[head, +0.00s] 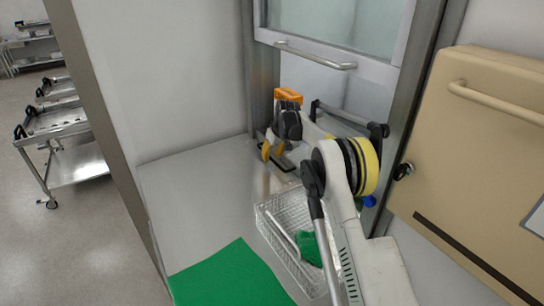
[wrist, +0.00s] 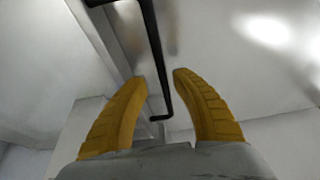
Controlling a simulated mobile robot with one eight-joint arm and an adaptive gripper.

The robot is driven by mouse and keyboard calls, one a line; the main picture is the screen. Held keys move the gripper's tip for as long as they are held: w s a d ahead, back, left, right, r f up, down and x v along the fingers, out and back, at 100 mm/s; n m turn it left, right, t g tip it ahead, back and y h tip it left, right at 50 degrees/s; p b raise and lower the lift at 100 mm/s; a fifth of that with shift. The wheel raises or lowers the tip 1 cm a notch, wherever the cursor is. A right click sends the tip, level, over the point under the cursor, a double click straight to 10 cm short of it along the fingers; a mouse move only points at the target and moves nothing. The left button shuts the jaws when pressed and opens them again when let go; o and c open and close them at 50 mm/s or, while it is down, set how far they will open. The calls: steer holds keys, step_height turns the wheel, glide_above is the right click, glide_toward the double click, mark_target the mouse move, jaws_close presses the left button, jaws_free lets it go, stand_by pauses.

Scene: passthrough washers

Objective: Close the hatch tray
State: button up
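The hatch is an opening in the wall with a raised glass panel (head: 340,25) that has a metal handle. A black bar handle (head: 345,115), apparently the tray's, shows in the opening behind my arm; most of the tray is hidden. My gripper (head: 270,154) points down at the left side of the opening, over the steel counter. In the wrist view my gripper (wrist: 160,76) has its two yellow fingers apart. A black bar (wrist: 155,45) runs between and beyond the fingertips; I cannot tell whether either finger touches it.
A wire basket (head: 275,235) with a green cloth (head: 308,247) stands on the counter under my arm. A green mat (head: 230,278) lies at the front. A beige cabinet (head: 480,150) is at right. Carts (head: 60,125) stand far left. The counter's left part is clear.

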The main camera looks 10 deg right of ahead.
steer(key=v, duration=1.2)
